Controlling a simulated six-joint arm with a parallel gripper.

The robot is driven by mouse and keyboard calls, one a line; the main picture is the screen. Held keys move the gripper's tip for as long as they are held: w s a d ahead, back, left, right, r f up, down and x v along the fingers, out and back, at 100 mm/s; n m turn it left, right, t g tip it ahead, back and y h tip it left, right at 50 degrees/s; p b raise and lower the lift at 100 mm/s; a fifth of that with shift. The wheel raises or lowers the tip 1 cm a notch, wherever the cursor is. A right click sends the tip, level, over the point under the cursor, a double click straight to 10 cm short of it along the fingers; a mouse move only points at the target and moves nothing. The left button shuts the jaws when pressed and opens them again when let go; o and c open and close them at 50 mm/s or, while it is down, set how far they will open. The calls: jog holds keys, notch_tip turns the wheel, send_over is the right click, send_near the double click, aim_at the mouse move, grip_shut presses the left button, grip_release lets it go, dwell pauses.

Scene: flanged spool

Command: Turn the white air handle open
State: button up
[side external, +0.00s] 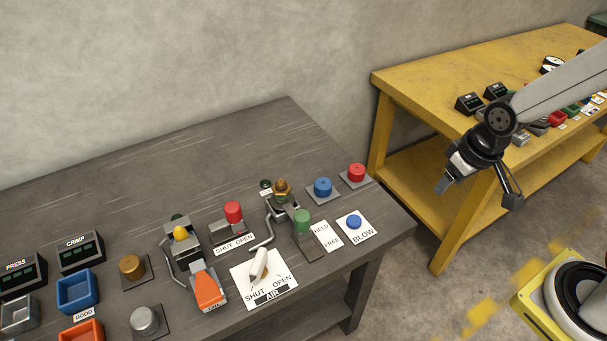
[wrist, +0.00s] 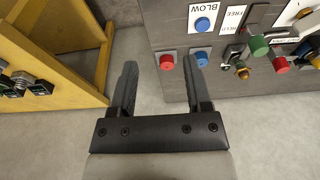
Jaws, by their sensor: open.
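The white air handle (side external: 259,264) stands on a white card (side external: 284,285) marked SHUT, OPEN and AIR, near the front edge of the grey table. The handle leans up from the card; I cannot tell its exact setting. My gripper (side external: 477,192) hangs in the air to the right of the grey table, well apart from the handle. In the wrist view, my gripper (wrist: 164,85) shows two spread black fingers with nothing between them. In that view, part of a white piece shows at the top right edge, and I cannot tell whether it is the handle.
A green knob (side external: 302,221), a red knob (side external: 233,211) and an orange lever (side external: 209,287) stand around the card. A blue BLOW button (side external: 354,222) lies to its right. Blue (side external: 323,187) and red (side external: 356,172) knobs stand at the table's right end. A yellow table (side external: 420,80) stands behind.

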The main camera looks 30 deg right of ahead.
jog(key=w+a+f+m+g, duration=0.1)
jog(key=w+a+f+m, duration=0.1)
jog(key=w+a, duration=0.3)
jog(key=w+a+f+m+g+y, duration=0.1)
jog(key=w+a+f+m, duration=0.1)
jog(key=w+a, duration=0.3)
jog(key=w+a+f+m+g+y, duration=0.1)
jog(key=w+a, duration=0.4)
jog(key=a, duration=0.7)
jog(key=shift+w+f+m+g, duration=0.3)
jog(key=shift+f+m+g, duration=0.1)
jog(key=shift+f+m, duration=0.4)
jog(key=m+g+y, duration=0.1)
jog(key=m+g, duration=0.1)
send_over(259, 258)
jog(key=w+d, duration=0.2)
jog(key=d, duration=0.1)
notch_tip(259, 258, down, 4)
jog(key=shift+a+f, duration=0.25)
jog(key=shift+a, duration=0.45)
jog(key=shift+s+f, duration=0.1)
jog(key=shift+x, duration=3.75)
